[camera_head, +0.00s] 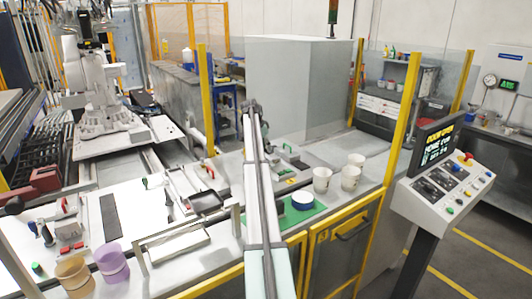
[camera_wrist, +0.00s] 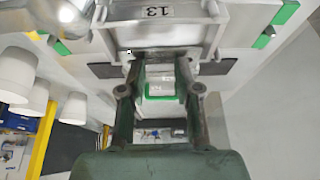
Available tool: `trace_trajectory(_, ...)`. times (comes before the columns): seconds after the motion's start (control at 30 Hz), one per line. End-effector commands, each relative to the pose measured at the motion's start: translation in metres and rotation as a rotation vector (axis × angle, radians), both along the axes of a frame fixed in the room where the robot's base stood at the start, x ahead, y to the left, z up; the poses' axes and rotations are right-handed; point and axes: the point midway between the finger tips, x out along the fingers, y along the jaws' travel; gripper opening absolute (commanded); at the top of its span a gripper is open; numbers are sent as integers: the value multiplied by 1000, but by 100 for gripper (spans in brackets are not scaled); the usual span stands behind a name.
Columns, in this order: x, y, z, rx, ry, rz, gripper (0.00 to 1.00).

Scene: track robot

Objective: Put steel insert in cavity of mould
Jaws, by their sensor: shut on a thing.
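In the wrist view my gripper (camera_wrist: 159,66) reaches up from the bottom of the picture, and its dark fingers are shut on a small grey metal piece (camera_wrist: 159,72), which looks like the steel insert. The fingers cover much of it. Just beyond the fingertips is a grey metal block with raised side walls and a plate marked 13 (camera_wrist: 158,12), which may be the mould. I cannot tell whether the insert touches it, and no cavity is clearly visible. In the head view my arm runs up the middle and my gripper cannot be made out.
White cups (camera_head: 351,178) stand right of my arm, near a white round item (camera_head: 303,200) on a green mat. An orange cup (camera_head: 74,273) and a purple cup (camera_head: 112,262) stand at front left. A metal frame (camera_head: 180,244) and a control panel (camera_head: 443,180) flank my arm.

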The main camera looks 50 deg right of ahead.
Motion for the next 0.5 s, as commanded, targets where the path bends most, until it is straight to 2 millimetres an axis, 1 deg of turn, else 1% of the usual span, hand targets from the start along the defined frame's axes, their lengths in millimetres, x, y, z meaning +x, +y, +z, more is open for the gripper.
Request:
trace_trajectory(0.3, -1, 1, -37, 1, 1, 1, 0)
trace_trajectory(0.5, 0, 0, -40, 0, 0, 0, 0)
